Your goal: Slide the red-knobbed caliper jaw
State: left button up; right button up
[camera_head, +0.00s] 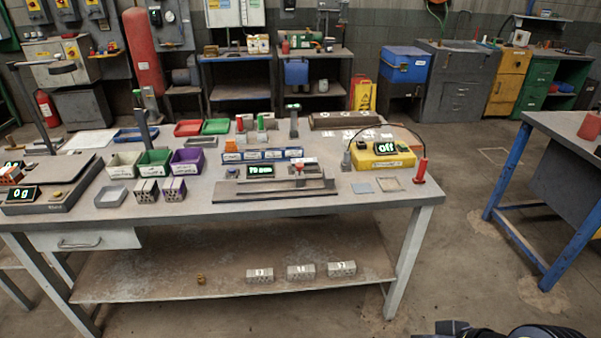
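The caliper (272,190) lies on the workbench toward its front edge, a long dark flat tool with a display (260,171) that seems to read 70 mm. A small red knob (299,167) stands on its jaw, right of the display. The gap between the jaws is too small to make out. Dark parts of my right arm show at the bottom right edge, with what may be the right gripper (452,327), cut off by the frame and far from the caliper. Its fingers cannot be made out. My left gripper is not in view.
Labelled bins (187,162) and grey hollow bricks (146,190) stand left of the caliper. A scale (52,192) is far left. Numbered bricks (301,272) lie on the lower shelf.

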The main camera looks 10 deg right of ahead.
aim_at(299, 175)
jog(key=i+l+u, duration=0.55)
jog(key=i+l, duration=0.15)
jog(key=i, duration=0.1)
